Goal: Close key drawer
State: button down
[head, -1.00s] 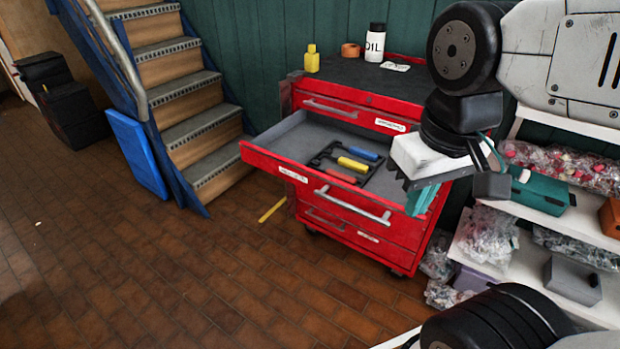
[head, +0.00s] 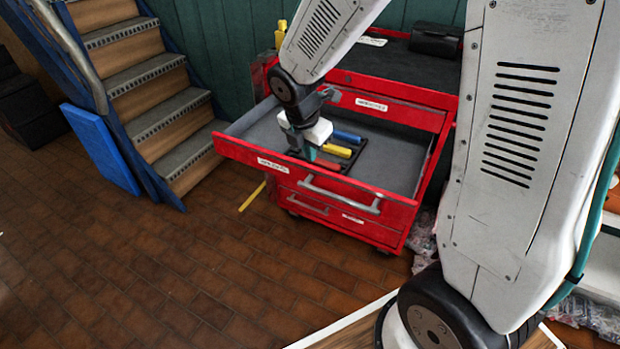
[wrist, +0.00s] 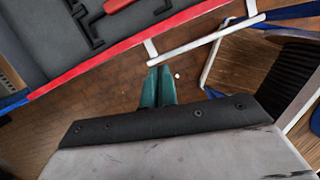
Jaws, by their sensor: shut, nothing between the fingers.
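A drawer (head: 250,158) of the red cabinet stands pulled out, with a small white label on its front too small to read. Its grey handle (head: 340,196) also shows in the wrist view (wrist: 205,42). Inside lie blue-, yellow- and red-handled tools (head: 338,150) in a black holder. My gripper (head: 311,158) overlaps the drawer in the head view. In the wrist view its teal fingers (wrist: 158,72) are together and empty, on the outer side of the red drawer front, near the handle, with floor behind them. I cannot tell whether they touch.
The cabinet's upper drawer (head: 395,106) and the drawers below the open one are closed. Stairs (head: 150,80) and a blue panel (head: 100,150) stand to the left. The brown tiled floor (head: 130,260) in front is clear. A black case (head: 437,38) sits on the cabinet top.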

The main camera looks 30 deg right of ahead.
aim_at(310, 178)
jog(key=f, duration=0.1)
jog(key=w+f+n, duration=0.1)
jog(key=f+n, duration=0.1)
jog(key=shift+w+a+f, duration=0.15)
jog(key=shift+w, duration=0.2)
jog(key=x, duration=0.9)
jog(key=shift+f, duration=0.15)
jog(key=shift+w, duration=0.15)
